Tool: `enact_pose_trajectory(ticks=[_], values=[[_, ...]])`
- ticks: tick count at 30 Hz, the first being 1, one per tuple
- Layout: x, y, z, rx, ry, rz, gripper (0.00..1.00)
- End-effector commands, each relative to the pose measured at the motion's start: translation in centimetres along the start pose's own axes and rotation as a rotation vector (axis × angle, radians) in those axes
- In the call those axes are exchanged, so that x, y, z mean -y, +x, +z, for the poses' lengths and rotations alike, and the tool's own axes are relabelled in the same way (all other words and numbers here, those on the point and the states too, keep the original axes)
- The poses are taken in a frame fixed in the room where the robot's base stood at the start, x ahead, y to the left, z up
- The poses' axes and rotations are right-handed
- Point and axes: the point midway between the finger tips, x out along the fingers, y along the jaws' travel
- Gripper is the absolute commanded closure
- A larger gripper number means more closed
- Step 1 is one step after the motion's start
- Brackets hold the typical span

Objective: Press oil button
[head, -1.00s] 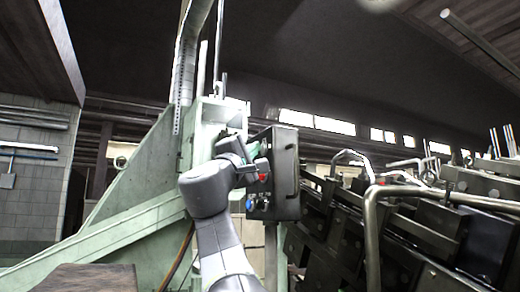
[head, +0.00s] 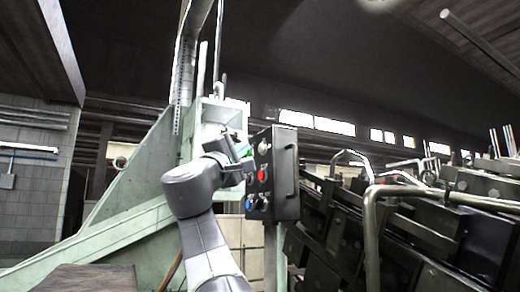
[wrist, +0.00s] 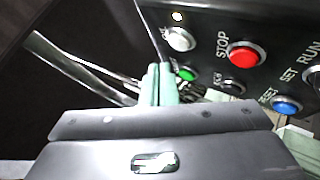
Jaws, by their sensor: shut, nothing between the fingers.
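The control box (head: 285,180) stands right of my gripper. Its face carries a red STOP button (wrist: 244,54), which also shows in the head view (head: 261,174), a blue RESET button (wrist: 287,105), a pale button (wrist: 180,39) and a green button (wrist: 187,74).
A pale green machine frame (head: 140,200) stands behind and left of my arm. Dark machinery with bent metal pipes (head: 372,230) fills the right side. A handle (head: 293,170) runs along the box's right side.

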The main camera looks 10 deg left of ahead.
Motion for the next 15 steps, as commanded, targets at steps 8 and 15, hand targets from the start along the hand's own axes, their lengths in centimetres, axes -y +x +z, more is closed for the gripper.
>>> enact_pose_trajectory(ticks=[8, 15], values=[[-1.5, -2.0, -1.5, -0.003, 0.002, 0.000, 1.00], [-1.9, -2.7, -1.9, 0.000, 0.000, 0.000, 1.00]])
